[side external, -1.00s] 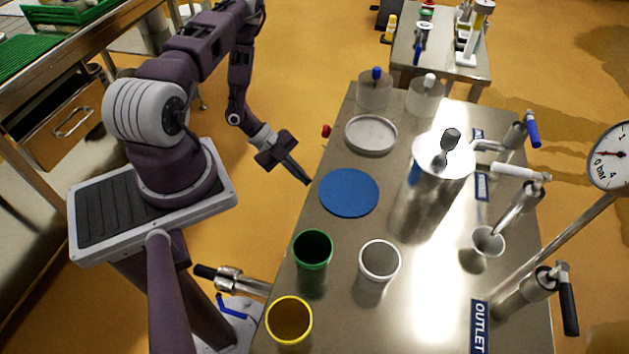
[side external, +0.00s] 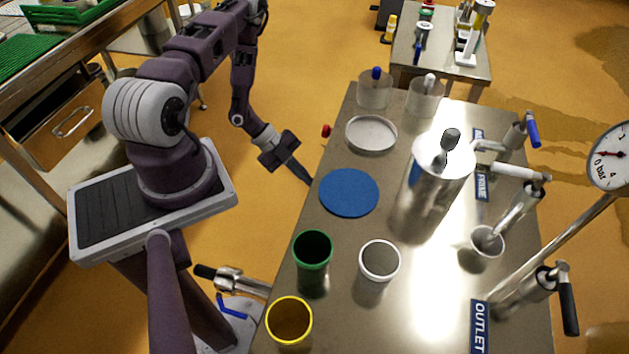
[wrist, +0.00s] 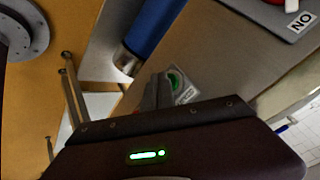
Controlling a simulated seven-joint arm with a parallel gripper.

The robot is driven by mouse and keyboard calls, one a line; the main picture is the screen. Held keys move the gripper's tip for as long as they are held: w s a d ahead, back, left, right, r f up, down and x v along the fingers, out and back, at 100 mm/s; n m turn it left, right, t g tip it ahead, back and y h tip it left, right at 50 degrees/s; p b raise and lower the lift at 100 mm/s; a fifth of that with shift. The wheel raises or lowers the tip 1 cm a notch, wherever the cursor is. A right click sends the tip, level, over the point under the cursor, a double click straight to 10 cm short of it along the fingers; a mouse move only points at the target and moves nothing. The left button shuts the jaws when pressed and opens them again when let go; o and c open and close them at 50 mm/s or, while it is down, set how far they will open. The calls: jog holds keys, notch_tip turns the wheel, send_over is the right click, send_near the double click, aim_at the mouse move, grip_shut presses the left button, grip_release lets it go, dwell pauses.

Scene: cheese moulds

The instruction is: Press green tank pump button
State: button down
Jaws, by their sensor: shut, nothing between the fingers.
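My gripper (side external: 308,181) is shut and empty, pointing down beside the left edge of the steel table, near the blue disc. In the wrist view the shut fingers (wrist: 157,90) stand right beside a round green part (wrist: 174,82) on a small pale plate (wrist: 186,94). It looks like the green button, but the fingers hide some of it. I cannot tell whether the fingertips touch it. The side external view does not show this green part.
The steel table (side external: 440,275) carries a blue disc (side external: 349,192), green cup (side external: 313,248), white cup (side external: 379,260), yellow cup (side external: 289,320) and a metal tank (side external: 437,185). A red knob (side external: 326,131) sits at the table's left edge. A blue cylinder (wrist: 155,30) is close to the fingers.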

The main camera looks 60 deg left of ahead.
dwell(0.4)
jog(key=shift+s+a, duration=0.6)
jog(key=shift+s+a, duration=1.75)
jog(key=shift+s, duration=0.05)
